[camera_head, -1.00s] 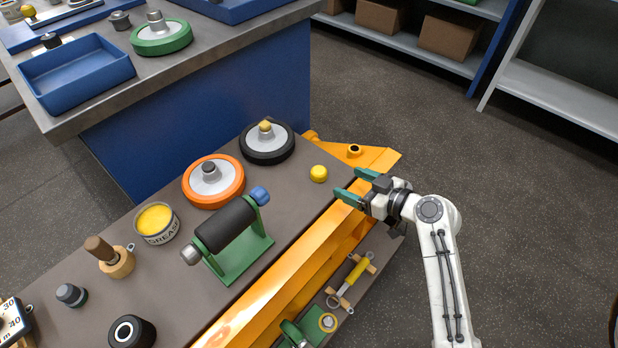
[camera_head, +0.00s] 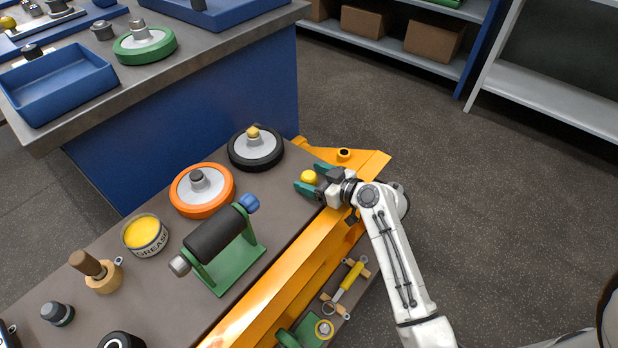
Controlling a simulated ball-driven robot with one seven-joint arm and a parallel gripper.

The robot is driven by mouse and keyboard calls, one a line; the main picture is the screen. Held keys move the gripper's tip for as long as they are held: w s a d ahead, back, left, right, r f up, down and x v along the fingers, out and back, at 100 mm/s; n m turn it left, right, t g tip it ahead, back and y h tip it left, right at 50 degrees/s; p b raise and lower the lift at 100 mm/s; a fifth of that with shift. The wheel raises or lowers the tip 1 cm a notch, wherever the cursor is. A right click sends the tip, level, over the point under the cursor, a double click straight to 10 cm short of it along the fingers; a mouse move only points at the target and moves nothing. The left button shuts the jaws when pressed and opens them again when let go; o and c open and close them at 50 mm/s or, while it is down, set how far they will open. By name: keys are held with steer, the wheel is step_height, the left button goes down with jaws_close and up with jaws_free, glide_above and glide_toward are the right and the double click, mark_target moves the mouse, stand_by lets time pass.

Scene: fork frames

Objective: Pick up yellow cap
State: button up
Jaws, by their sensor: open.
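A green stand with a dark roller (camera_head: 214,233) is nearer. The grease tin (camera_head: 146,249) is farther left. A yellow beam (camera_head: 262,302) runs along the bench's front edge.

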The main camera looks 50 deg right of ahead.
steer(key=c, duration=1.1)
steer(key=shift+r, duration=0.15)
